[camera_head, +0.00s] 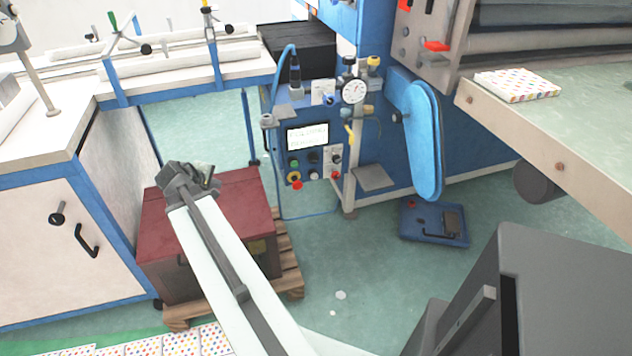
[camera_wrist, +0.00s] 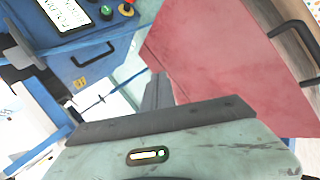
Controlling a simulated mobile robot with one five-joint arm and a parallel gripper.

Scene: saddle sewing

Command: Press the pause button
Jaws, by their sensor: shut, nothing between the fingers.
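A blue control panel (camera_head: 308,150) with a lit white screen (camera_head: 307,136) stands on the machine in the head view. Below the screen are a green button (camera_head: 295,163), a yellow-ringed button (camera_head: 293,176), a red button (camera_head: 297,185) and dark knobs. I cannot read which one is the pause button. My gripper (camera_head: 205,178) is shut and empty, left of the panel and apart from it, seen over the red box. In the wrist view, the closed fingers (camera_wrist: 158,90) point up the picture, and the green button (camera_wrist: 106,12) shows at the top edge.
A red-topped box (camera_head: 225,195) on a wooden pallet (camera_head: 288,272) lies below my arm. A white cabinet (camera_head: 70,225) stands at left. A blue foot pedal (camera_head: 434,223) is on the floor at right. The floor before the panel looks clear.

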